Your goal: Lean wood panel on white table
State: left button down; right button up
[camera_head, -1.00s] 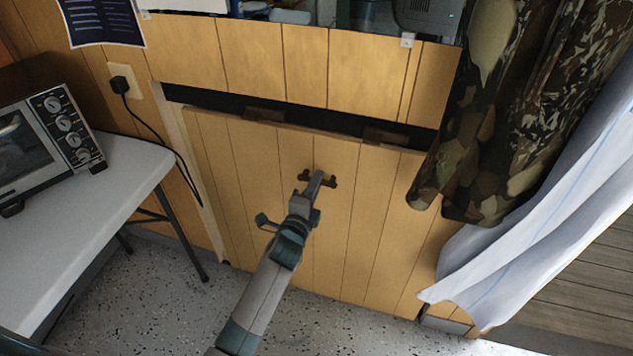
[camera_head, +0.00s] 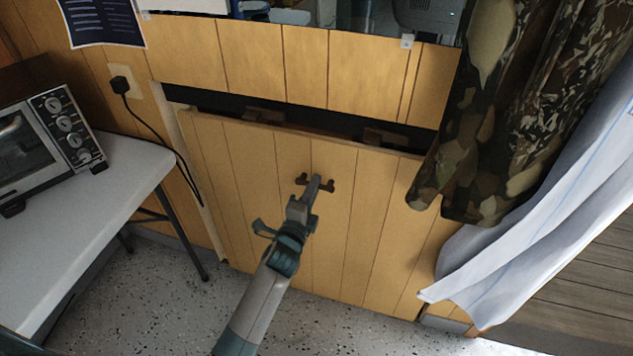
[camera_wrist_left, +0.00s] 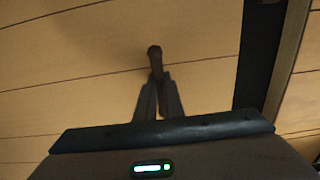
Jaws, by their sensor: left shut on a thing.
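The wood panel (camera_head: 270,200) stands in front of a dark opening in the wood-lined wall, its top edge tipped out from the wall. A dark handle (camera_head: 329,185) sits on its face. My left gripper (camera_head: 315,185) is shut on this handle. In the left wrist view the fingers (camera_wrist_left: 158,85) close around the dark handle (camera_wrist_left: 154,53), with the panel (camera_wrist_left: 80,60) behind. The white table (camera_head: 105,200) stands at the left, apart from the panel. My right gripper is not in view.
A toaster oven (camera_head: 50,135) sits on the white table, and its black cord (camera_head: 165,140) runs to a wall outlet. A camouflage garment (camera_head: 490,120) and a white cloth (camera_head: 545,225) hang at the right. Speckled floor (camera_head: 165,300) is free between table and panel.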

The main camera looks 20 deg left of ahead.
pick_arm(q)
jog(key=shift+s+r, duration=0.15)
jog(key=shift+r, duration=0.2)
jog(key=shift+s+r, duration=0.1)
jog(key=shift+s, duration=0.25)
jog(key=shift+s+r+p, duration=0.1)
jog(key=shift+s+p, duration=0.2)
jog(key=shift+s, duration=0.25)
jog(key=shift+s, duration=0.1)
dwell(0.3)
jog(key=shift+s+d+r+p, duration=0.15)
jog(key=shift+s+p, duration=0.1)
jog(key=shift+s, duration=0.25)
jog(key=shift+s+d+r+p, duration=0.15)
jog(key=shift+s+p, duration=0.15)
jog(key=shift+s, duration=0.25)
jog(key=shift+s+d+r+p, duration=0.15)
jog(key=shift+s+p, duration=0.1)
jog(key=shift+s, duration=0.4)
jog(key=shift+s+d+r+p, duration=0.1)
jog(key=shift+s+d+p, duration=0.1)
jog(key=shift+s, duration=0.35)
jog(key=shift+s+d+r+p, duration=0.1)
jog(key=shift+s+p, duration=0.15)
jog(key=shift+s, duration=0.25)
jog(key=shift+s+d+r+p, duration=0.1)
jog(key=shift+s+d+p, duration=0.1)
jog(key=shift+s, duration=0.45)
